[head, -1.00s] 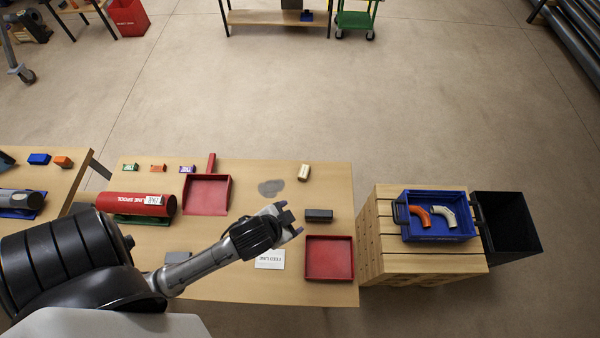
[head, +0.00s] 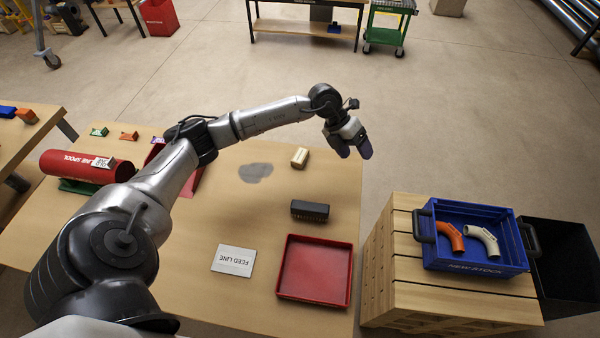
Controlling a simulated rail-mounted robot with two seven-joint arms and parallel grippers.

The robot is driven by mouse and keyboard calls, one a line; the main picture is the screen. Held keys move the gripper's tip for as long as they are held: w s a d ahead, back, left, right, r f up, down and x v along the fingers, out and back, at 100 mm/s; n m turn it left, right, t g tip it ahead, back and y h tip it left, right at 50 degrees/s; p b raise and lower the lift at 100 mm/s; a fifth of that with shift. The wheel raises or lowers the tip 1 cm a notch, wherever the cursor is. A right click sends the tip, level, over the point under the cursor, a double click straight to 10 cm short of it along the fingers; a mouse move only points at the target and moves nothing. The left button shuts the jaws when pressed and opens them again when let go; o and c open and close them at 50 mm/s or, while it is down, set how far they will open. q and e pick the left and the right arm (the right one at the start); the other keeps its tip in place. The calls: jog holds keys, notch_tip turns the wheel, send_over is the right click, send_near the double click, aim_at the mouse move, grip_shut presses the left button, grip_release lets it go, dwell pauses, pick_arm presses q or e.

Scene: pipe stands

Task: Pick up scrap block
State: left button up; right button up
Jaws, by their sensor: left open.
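A small pale wooden block (head: 299,158), which looks like the scrap block, lies on the wooden table (head: 200,240) near its far right corner, beside a grey stain. My left gripper (head: 354,152) is open and empty, to the right of the block and apart from it. Its two dark fingertips point down by the table's right edge. How high it is above the table I cannot tell. My right gripper is not in view.
A dark brush-like block (head: 310,211) and an empty red tray (head: 314,272) lie nearer, with a FEED LINE card (head: 234,260). A blue crate (head: 474,260) with two pipe elbows and a black bin (head: 563,262) stand right.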

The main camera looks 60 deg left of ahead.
pick_arm(q)
jog(key=s+a+f+n+g+y+b, duration=0.1)
jog(key=a+y, duration=0.1)
jog(key=a, duration=0.3)
jog(key=s+a+f+g+y+b, duration=0.1)
jog(key=a+y+b, duration=0.1)
jog(key=a, duration=0.4)
jog(key=n+g+y+b, duration=0.2)
jog(key=y+b, duration=0.1)
jog(key=b, duration=0.1)
send_over(304, 149)
notch_tip(304, 149, down, 6)
jog(key=shift+s+a+f, duration=0.1)
jog(key=shift+a+f, duration=0.05)
jog(key=shift+f, duration=0.85)
notch_tip(304, 149, down, 5)
jog(key=shift+r+b, duration=0.1)
jog(key=shift+b, duration=0.75)
jog(key=shift+c, duration=0.6)
jog(key=c, duration=0.9)
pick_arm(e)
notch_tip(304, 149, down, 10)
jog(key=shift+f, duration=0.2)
pick_arm(q)
jog(key=shift+r, duration=0.1)
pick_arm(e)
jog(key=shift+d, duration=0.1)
